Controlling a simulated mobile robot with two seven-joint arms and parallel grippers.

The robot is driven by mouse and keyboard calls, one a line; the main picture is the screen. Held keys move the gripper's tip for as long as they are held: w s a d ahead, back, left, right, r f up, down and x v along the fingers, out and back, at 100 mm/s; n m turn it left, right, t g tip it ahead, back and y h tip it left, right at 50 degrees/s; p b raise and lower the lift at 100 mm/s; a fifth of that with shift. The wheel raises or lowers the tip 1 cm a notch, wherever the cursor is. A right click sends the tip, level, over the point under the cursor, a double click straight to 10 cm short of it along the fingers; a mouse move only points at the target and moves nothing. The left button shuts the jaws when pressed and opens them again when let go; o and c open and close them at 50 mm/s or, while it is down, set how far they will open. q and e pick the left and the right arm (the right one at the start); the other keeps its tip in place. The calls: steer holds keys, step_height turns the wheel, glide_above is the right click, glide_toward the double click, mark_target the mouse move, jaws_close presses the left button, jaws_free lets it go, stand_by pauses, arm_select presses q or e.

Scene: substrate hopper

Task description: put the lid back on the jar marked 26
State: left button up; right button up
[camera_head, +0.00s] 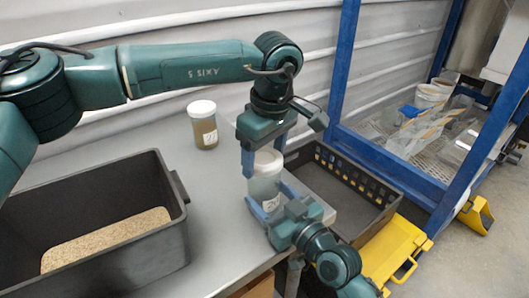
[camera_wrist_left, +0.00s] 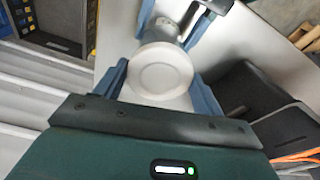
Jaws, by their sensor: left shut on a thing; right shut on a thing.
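A clear jar (camera_head: 265,187) with a white label stands upright near the table's right edge. I cannot read its number. My right gripper (camera_head: 268,198) is shut around the jar's body from the front. A white lid (camera_head: 267,159) is at the jar's mouth; it also shows face-on in the left wrist view (camera_wrist_left: 161,76). My left gripper (camera_head: 263,163) comes down from above and is shut on the lid, with a blue finger on either side of it. I cannot tell whether the lid is seated on the rim or just above it.
Another jar (camera_head: 206,131), white-lidded with brownish contents, stands behind on the grey table (camera_head: 215,215). A black bin (camera_head: 175,243) with grainy substrate is at left. A black crate (camera_head: 340,206), a yellow case (camera_head: 395,250) and a blue rack (camera_head: 400,172) are at right.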

arm_select(q)
steer(key=shift+f, duration=0.6)
arm_select(e)
jaws_close()
arm_select(q)
steer(key=m, duration=0.6)
steer(key=shift+s+a+m+h, duration=0.1)
steer(key=shift+a+m+h, duration=0.05)
steer(key=shift+m+h, duration=0.25)
steer(key=m, duration=0.6)
steer(key=shift+h, duration=0.4)
steer(key=m, duration=0.6)
steer(key=shift+a+m, duration=0.1)
steer(key=shift+m, duration=0.2)
steer(key=o, duration=0.9)
steer(key=shift+o, duration=0.2)
